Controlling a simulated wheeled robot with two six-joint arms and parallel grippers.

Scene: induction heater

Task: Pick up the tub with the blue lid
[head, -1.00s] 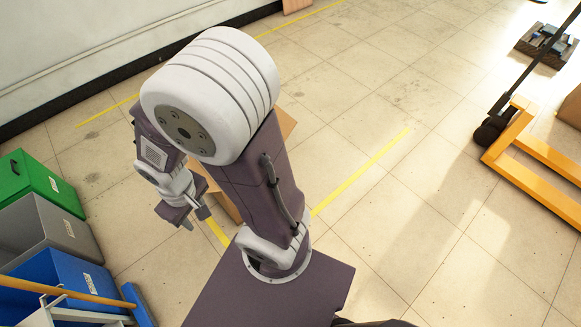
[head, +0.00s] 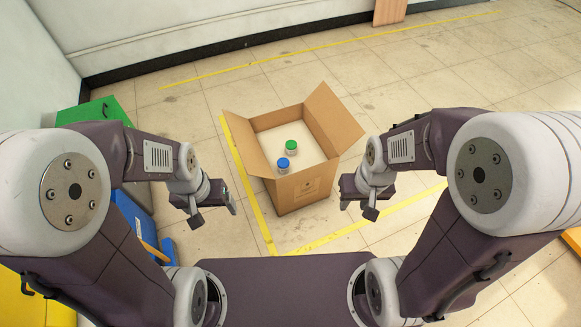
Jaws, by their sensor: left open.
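The tub with the blue lid (head: 283,165) stands upright inside an open cardboard box (head: 300,190), near the box's front left wall. A tub with a green lid (head: 291,147) stands just behind it and slightly right. My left gripper (head: 214,212) is open and empty, to the left of the box and apart from it. My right gripper (head: 356,206) is to the right of the box, also apart from it and with nothing visible in it. Its fingers look spread.
The box's flaps stand open, the right one (head: 332,118) raised high. Yellow tape lines (head: 262,226) mark the floor around the box. A green bin (head: 95,110) and a blue bin (head: 135,222) stand at the left, partly behind my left arm. The floor behind the box is clear.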

